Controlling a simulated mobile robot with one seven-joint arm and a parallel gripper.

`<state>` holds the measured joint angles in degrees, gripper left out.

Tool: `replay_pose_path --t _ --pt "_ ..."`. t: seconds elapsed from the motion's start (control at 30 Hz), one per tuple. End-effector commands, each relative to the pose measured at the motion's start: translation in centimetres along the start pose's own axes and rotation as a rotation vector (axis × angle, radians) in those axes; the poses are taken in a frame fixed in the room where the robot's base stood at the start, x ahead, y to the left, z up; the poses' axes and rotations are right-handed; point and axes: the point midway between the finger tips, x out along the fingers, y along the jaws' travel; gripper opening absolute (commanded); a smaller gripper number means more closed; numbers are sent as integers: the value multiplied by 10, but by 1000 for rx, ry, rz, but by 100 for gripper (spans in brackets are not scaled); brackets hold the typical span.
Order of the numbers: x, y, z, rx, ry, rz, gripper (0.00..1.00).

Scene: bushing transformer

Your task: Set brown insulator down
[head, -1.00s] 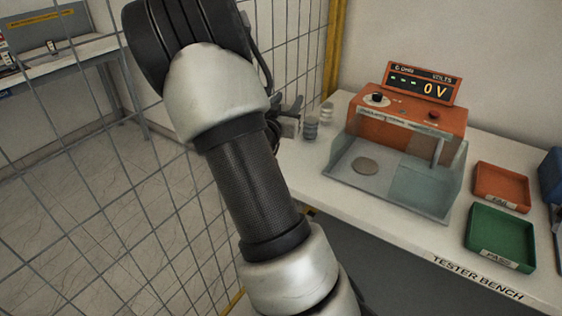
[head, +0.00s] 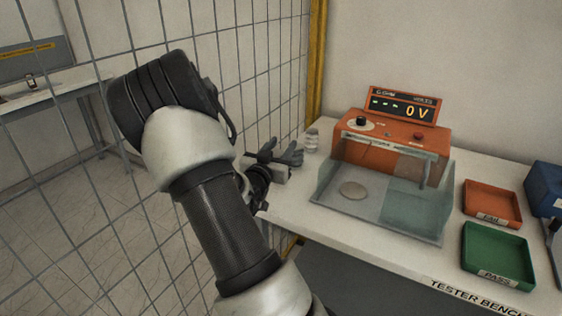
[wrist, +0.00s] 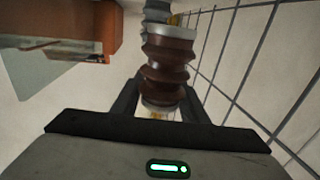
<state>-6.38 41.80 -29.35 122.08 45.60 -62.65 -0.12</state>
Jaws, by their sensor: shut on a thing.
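The brown insulator (wrist: 166,68) is ribbed and stands between the two fingers of my gripper (wrist: 157,100) in the wrist view, with a pale lower end. My gripper is shut on it. In the head view my gripper (head: 280,157) is over the back left end of the tester bench (head: 300,213), left of the tester; the brown insulator cannot be made out there. Whether it touches the bench cannot be told.
A grey insulator (head: 312,141) stands just right of my gripper. The orange tester (head: 400,142) reads 0 V, with a clear-walled tray (head: 372,215) in front. A red tray (head: 492,203) and green tray (head: 497,256) lie right. A wire fence (head: 270,70) is close left.

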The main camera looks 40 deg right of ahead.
Motion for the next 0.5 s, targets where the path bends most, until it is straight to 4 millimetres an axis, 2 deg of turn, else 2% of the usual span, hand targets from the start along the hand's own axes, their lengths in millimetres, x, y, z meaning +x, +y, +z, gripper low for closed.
replay_pose_path --t 0.2,0.5 --pt "0 0 36 -2 0 1 11" --pt "0 0 39 1 2 0 11"
